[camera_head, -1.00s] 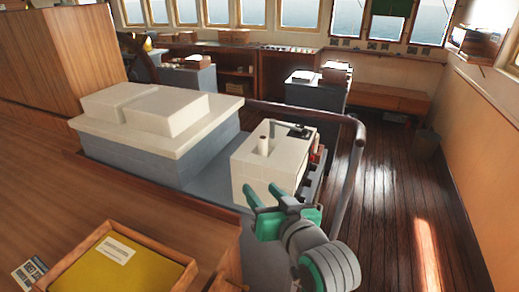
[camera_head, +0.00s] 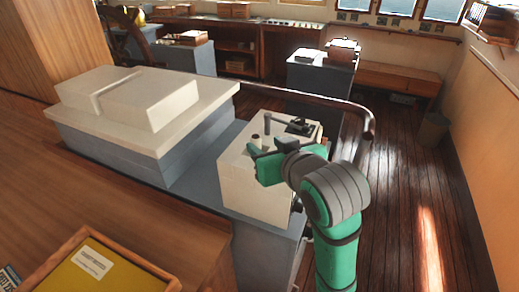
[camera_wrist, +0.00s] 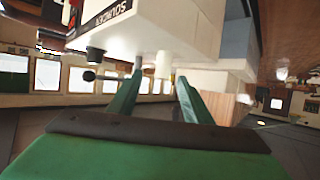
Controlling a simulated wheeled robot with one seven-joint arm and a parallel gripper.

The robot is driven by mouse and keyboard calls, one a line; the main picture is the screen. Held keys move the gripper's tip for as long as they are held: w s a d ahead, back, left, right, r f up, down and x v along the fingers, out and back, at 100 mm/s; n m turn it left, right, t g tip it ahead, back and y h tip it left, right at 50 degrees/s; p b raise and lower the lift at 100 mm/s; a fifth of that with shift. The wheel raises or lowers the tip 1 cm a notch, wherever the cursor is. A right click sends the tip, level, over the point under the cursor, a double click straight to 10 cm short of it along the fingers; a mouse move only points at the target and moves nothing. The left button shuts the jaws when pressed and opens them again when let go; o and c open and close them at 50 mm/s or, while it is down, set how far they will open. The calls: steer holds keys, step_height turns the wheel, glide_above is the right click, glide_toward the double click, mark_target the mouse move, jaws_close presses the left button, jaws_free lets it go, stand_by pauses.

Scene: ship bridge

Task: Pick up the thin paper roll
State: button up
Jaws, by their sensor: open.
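Two pale upright cylinders stand on top of the white box console: a taller, slimmer greyish one (camera_head: 267,124), which looks like the thin paper roll, and a shorter white one (camera_head: 256,141). I cannot tell for sure which is the task's roll. My gripper (camera_head: 264,152) is open and empty, low beside the near side of the cylinders. Contact cannot be made out.
The white box console (camera_head: 250,185) also carries a dark lever unit (camera_head: 300,126). A dark handrail (camera_head: 368,125) curves behind it. A large white-topped cabinet (camera_head: 150,100) stands left. A yellow tray (camera_head: 100,275) lies front left.

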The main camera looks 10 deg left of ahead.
mark_target(258, 142)
steer(key=shift+w+a+f, duration=0.25)
steer(key=shift+a, duration=0.3)
steer(key=shift+w+a+f, duration=0.2)
steer(key=shift+a, duration=0.35)
steer(key=shift+w+d+x, duration=0.1)
steer(key=shift+d+x, duration=0.05)
steer(key=shift+x, duration=1.05)
steer(key=shift+w+d+x, duration=0.15)
steer(key=shift+d+x, duration=0.05)
steer(key=shift+x, duration=1)
steer(key=shift+r, duration=0.1)
steer(key=shift+a, duration=0.1)
jaws_close()
